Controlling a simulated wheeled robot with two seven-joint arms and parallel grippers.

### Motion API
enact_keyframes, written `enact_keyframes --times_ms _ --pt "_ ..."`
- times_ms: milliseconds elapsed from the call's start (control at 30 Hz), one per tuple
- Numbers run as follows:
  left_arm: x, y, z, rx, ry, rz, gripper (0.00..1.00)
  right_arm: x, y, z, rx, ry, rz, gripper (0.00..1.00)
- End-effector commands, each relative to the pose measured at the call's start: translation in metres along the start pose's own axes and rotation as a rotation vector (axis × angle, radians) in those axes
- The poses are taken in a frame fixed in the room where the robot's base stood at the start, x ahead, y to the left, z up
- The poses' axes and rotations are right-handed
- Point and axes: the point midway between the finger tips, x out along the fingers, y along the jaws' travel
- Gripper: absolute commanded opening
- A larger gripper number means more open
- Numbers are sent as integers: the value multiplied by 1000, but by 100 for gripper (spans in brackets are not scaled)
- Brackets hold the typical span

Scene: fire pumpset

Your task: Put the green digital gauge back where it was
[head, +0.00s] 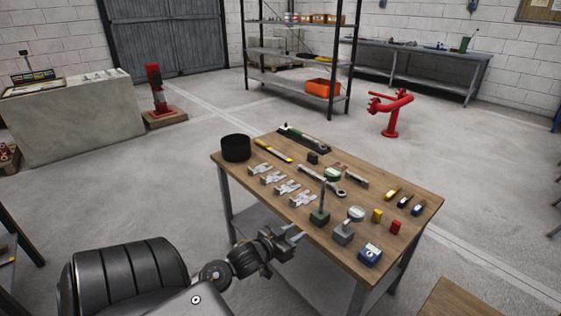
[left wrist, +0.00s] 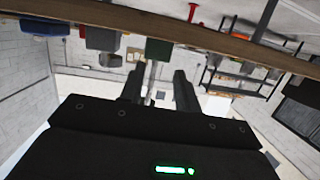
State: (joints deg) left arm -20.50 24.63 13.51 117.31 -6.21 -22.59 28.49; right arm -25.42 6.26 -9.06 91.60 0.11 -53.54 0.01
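A round gauge with a pale face and green rim (head: 332,174) shows near the middle of the wooden table, close to the top of a thin rod rising from a green block (head: 320,216). I cannot tell whether gauge and rod are joined. A second round gauge (head: 356,213) is on a grey block (head: 343,233) to the right. My left gripper (head: 297,233) is at the table's near edge, short of the green block, its fingers apart and empty. In the left wrist view, the green block (left wrist: 158,49) appears beyond the open fingers (left wrist: 158,77). My right gripper is out of view.
A red pipe fitting (head: 391,112) stands behind. The table's near edge is beside my gripper.

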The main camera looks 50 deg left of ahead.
Motion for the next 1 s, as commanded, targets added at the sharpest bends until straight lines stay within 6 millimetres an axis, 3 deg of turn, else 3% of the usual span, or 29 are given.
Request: enact_keyframes --times_ms 33,133,200,300,400,500,600,1000 --pt "-1 10 49 -1 -115 -17 32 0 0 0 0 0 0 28" --pt "-16 38 148 28 -365 -29 32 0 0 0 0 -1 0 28" --pt "-37 64 211 59 -535 -13 32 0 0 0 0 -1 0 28" --pt "-75 103 286 107 -754 34 32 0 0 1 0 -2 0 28" --pt "-113 138 337 153 -924 93 32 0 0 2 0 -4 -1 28" --pt "-144 164 369 189 -1041 146 32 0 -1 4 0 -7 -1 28" --pt "-162 178 385 211 -1105 181 32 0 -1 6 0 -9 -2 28" --pt "-169 183 390 221 -1127 194 32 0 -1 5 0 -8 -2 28"
